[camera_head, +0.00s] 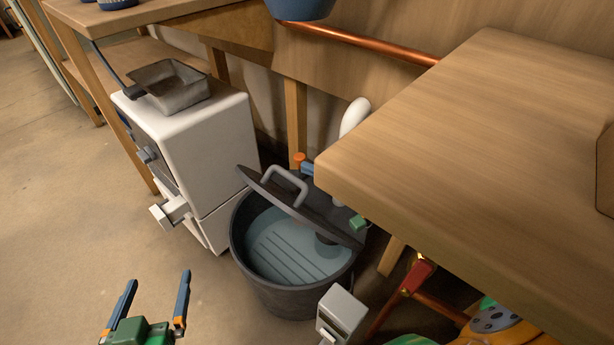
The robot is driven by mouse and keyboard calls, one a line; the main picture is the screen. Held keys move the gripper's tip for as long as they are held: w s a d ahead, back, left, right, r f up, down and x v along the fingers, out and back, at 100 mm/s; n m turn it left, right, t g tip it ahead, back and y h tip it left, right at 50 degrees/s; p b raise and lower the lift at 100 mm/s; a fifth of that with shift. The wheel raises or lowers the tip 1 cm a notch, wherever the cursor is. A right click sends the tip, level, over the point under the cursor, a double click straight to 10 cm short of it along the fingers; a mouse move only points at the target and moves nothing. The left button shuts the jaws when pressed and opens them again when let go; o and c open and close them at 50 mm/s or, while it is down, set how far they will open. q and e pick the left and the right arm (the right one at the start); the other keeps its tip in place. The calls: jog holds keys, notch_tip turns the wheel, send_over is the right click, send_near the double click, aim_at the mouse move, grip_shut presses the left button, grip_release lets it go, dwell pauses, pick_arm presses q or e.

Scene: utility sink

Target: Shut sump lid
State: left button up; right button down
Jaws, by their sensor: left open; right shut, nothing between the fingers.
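The sump is a round dark tub (291,303) on the floor, with bluish water and a ribbed bottom visible inside. Its dark lid (325,207) stands tilted up over the far right side, leaving the near left part of the opening uncovered. A grey bar handle (284,180) is on the lid. My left gripper (154,284), green with dark blue fingers, is open and empty, left of the tub and apart from it. Neither touches the lid.
A wooden tabletop (470,140) juts in from the right, close to the lid. A white cabinet (205,150) with a metal pan (170,86) stands behind left. A grey box (341,311) is at the tub's near right. The floor at left is clear.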

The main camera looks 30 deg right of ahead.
aim_at(301, 183)
pick_arm(q)
jog(key=shift+s+a+f, duration=0.1)
jog(key=shift+s+f, duration=0.05)
jog(key=shift+f, duration=0.15)
pick_arm(e)
jog(key=shift+s+a, duration=0.2)
jog(key=shift+a, duration=0.3)
jog(key=shift+s+a, duration=0.2)
jog(key=shift+a, duration=0.3)
jog(key=shift+s+a+f+p, duration=0.1)
jog(key=shift+s+a+p, duration=0.1)
jog(key=shift+a+p, duration=0.3)
jog(key=shift+s+a+f+p, duration=0.1)
jog(key=shift+s+a+p, duration=0.1)
jog(key=shift+a+p, duration=0.2)
pick_arm(q)
jog(key=s+a+f+g+y, duration=0.2)
jog(key=s+a+f+g, duration=0.1)
jog(key=s+f+g, duration=0.4)
notch_tip(301, 183, down, 2)
jog(key=s, duration=0.2)
jog(key=shift+s+n+g, duration=0.3)
jog(key=shift+s+g, duration=0.1)
jog(key=shift+s+a+f, duration=0.1)
pick_arm(e)
jog(key=shift+s, duration=0.1)
